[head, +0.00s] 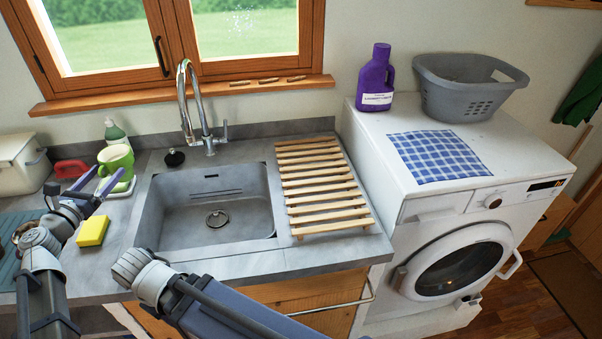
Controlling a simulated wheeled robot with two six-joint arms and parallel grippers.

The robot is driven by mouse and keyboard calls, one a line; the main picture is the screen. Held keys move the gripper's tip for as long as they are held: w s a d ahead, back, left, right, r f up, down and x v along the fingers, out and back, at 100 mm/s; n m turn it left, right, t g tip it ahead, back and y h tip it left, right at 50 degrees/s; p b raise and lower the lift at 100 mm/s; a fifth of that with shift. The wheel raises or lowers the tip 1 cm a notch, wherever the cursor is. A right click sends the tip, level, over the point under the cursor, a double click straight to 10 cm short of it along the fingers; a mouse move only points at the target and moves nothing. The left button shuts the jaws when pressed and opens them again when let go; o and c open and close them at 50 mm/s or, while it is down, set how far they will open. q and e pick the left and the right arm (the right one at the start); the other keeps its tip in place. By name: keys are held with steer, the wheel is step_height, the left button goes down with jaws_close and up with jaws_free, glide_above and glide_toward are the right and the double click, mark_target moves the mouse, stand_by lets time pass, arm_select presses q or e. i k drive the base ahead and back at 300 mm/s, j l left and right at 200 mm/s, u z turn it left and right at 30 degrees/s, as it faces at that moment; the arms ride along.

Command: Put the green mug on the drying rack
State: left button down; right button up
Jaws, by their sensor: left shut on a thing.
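The green mug (116,157) is upright at the back left of the counter, left of the sink. My left gripper (106,174) is shut on the mug, with a finger on either side of its lower part. I cannot tell whether the mug's base touches what is under it. The wooden slatted drying rack (318,184) lies on the counter right of the sink, and it is empty. My right arm crosses the front edge of the counter, but its gripper is not in view.
The sink (211,216) with its tall tap (187,103) lies between mug and rack. A yellow sponge (93,231), a green-and-white bottle (114,130) and a red item (71,168) are near the mug. The washing machine (440,190) stands higher, right of the rack.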

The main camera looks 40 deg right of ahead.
mark_target(322, 191)
steer(key=k+l, duration=1.05)
steer(key=l, duration=0.85)
steer(key=k+l, duration=0.15)
steer(key=l, duration=0.85)
steer(key=k+u, duration=0.05)
